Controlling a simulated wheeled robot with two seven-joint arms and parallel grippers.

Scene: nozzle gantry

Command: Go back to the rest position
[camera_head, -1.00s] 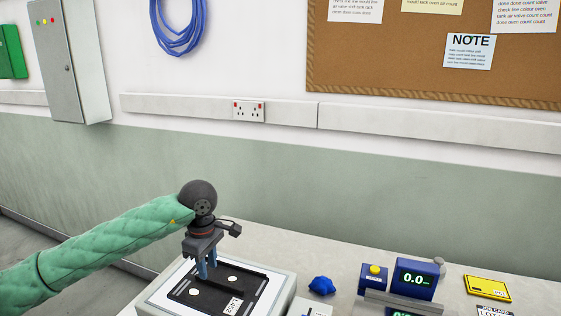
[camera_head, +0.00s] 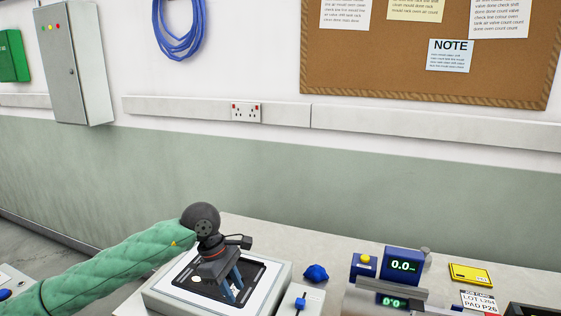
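My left arm, in a green quilted sleeve, comes in from the left. My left gripper (camera_head: 232,291) points down over a black plate (camera_head: 184,281) on a white and grey base (camera_head: 157,300). Its two blue-grey fingers stand a little apart, and I see nothing held between them. I cannot tell how far the fingertips are above the plate. My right gripper is not in view.
Right of the base are a small device with a blue knob (camera_head: 300,304), a blue lump (camera_head: 316,273), a blue unit with a green display (camera_head: 402,266) and a yellow card (camera_head: 470,273). The wall (camera_head: 330,165) stands behind the bench.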

